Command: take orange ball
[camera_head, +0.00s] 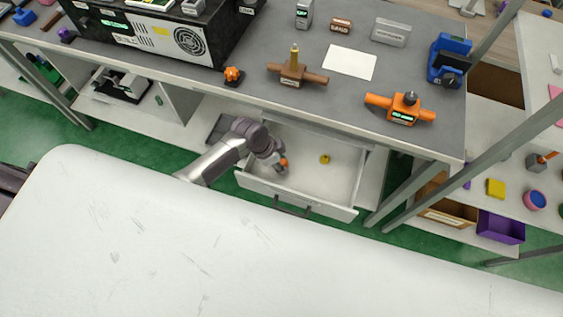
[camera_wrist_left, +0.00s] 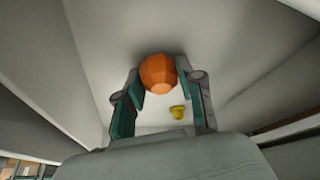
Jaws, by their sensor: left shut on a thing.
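The orange ball (camera_wrist_left: 158,74) is a faceted sphere between the fingertips of my left gripper (camera_wrist_left: 160,88) in the left wrist view. The gripper is shut on it, with a finger on either side. In the head view my left arm reaches into an open white drawer (camera_head: 340,207) under the workbench. The ball (camera_head: 283,162) shows there as a small orange spot at the tip of my left gripper (camera_head: 281,164), partly hidden by it. My right gripper is not seen in either view.
A small yellow object (camera_head: 325,159) lies on the drawer floor to the right of the gripper. The drawer walls stand close around the hand. The grey bench top (camera_head: 240,100) with orange and brown valve fixtures overhangs the drawer's back.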

